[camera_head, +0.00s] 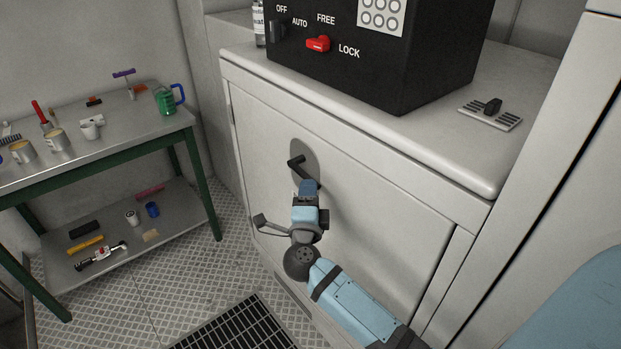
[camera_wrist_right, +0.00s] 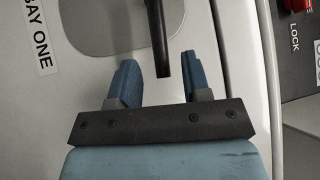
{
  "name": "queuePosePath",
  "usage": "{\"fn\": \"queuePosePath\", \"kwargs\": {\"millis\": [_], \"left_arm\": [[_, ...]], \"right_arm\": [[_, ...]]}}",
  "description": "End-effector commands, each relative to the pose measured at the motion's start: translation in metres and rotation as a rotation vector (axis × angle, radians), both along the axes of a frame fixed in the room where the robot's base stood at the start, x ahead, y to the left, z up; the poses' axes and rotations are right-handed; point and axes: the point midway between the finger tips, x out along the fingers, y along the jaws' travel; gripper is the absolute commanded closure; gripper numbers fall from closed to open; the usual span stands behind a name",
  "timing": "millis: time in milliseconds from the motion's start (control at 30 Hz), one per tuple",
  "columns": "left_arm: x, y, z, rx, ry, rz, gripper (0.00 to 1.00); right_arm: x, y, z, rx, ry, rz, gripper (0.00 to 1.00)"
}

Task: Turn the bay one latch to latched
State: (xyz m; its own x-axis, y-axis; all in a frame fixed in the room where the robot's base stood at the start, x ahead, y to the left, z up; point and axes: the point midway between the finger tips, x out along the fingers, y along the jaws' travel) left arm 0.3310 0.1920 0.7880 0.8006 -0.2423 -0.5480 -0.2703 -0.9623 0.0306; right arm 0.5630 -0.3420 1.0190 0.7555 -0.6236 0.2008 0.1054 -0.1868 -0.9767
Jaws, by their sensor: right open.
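The bay one latch (camera_head: 296,162) is a black lever on a rounded grey plate on the white cabinet door, seen in the head view. In the right wrist view the latch lever (camera_wrist_right: 159,45) points down, with its end between my fingers. My right gripper (camera_head: 309,186) is at the plate's lower edge, and it also shows in the wrist view (camera_wrist_right: 163,75). Its blue fingers are open on either side of the lever's end, with gaps showing on both sides. A "BAY ONE" label (camera_wrist_right: 38,37) is beside the plate. My left gripper is not in view.
A black control box (camera_head: 385,55) with a red knob (camera_head: 318,44) stands on the cabinet top (camera_head: 440,150). A green-legged bench (camera_head: 100,150) with mugs and tools stands at left. A grating (camera_head: 240,325) is in the floor.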

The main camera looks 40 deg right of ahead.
Motion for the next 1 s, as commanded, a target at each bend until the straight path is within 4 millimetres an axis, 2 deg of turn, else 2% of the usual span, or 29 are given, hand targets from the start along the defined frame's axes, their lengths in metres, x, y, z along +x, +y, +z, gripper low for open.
{"fn": "queuePosePath", "kwargs": {"millis": [100,233,633,667,833,1000], "left_arm": [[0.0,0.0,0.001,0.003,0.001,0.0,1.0],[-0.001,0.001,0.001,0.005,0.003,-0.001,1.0],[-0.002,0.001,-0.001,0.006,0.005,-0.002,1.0],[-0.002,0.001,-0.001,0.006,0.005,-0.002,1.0],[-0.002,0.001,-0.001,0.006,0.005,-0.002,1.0],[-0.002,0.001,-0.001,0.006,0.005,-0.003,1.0]], "right_arm": [[0.016,-0.013,0.006,-0.003,-0.002,0.0,0.56],[0.027,-0.022,0.008,-0.001,0.0,0.0,0.56],[0.032,-0.027,0.008,-0.001,0.001,0.0,0.56],[0.032,-0.027,0.008,-0.001,0.001,0.0,0.61],[0.032,-0.027,0.008,-0.001,0.001,0.0,1.0],[0.032,-0.027,0.008,0.0,0.0,0.0,1.0]]}}
